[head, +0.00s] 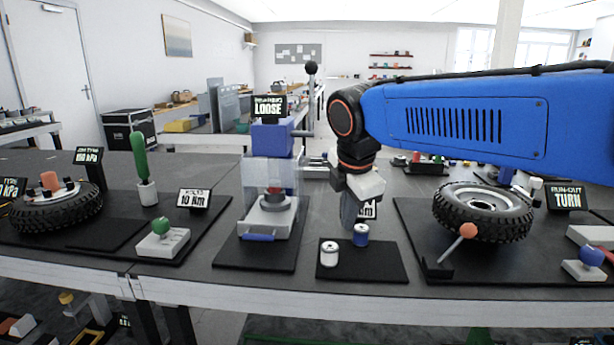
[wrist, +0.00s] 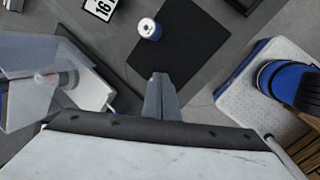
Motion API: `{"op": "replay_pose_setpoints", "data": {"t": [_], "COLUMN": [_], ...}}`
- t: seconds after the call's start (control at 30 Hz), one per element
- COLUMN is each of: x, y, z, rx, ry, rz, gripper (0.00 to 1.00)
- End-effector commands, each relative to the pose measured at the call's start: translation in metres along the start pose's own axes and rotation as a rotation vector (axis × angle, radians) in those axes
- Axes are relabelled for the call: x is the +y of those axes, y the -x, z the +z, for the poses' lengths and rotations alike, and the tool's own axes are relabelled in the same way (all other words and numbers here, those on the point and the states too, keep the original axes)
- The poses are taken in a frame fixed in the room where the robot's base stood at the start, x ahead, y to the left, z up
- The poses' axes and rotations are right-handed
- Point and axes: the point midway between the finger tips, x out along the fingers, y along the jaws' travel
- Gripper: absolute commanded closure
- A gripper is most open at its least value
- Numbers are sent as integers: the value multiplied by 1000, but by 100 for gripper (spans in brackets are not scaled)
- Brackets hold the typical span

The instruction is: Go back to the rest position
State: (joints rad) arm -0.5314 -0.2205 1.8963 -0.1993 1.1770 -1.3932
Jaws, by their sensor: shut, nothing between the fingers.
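My gripper (head: 349,222) hangs from the blue arm in the middle of the head view, pointing down. It is shut and empty, behind the two small cans as seen there. In the wrist view its closed fingers (wrist: 161,92) point toward the dark mat. A white can (head: 329,253) and a blue can (head: 361,235) stand upright on the black mat (head: 385,268). The wrist view shows one can (wrist: 149,28) at the mat's edge, apart from the fingers.
Left of the gripper stands a blue press (head: 272,138) with a clear guard and a LOOSE sign. A wheel (head: 483,211) lies on a mat at right, beside a lever with an orange knob (head: 468,230). Another wheel (head: 56,208) and a green cactus-like handle (head: 139,158) are at left.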

Motion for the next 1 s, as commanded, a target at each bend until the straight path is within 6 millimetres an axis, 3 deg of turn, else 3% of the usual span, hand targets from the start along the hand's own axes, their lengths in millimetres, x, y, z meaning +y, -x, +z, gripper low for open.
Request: {"op": "replay_pose_setpoints", "data": {"t": [0.03, 0.2, 0.43, 0.7, 0.8, 1.0], "x": [-19, -79, -164, -259, -286, -315], "y": [-1, -10, -26, -56, -67, -81], "z": [15, 50, 79, 89, 88, 84], "rx": [0, 8, 19, 36, 43, 54], "ry": [-103, -473, -976, -1560, -1737, -1943], "rz": [2, 7, 18, 39, 48, 58], "gripper": [100, 100, 100, 100, 100, 100]}}
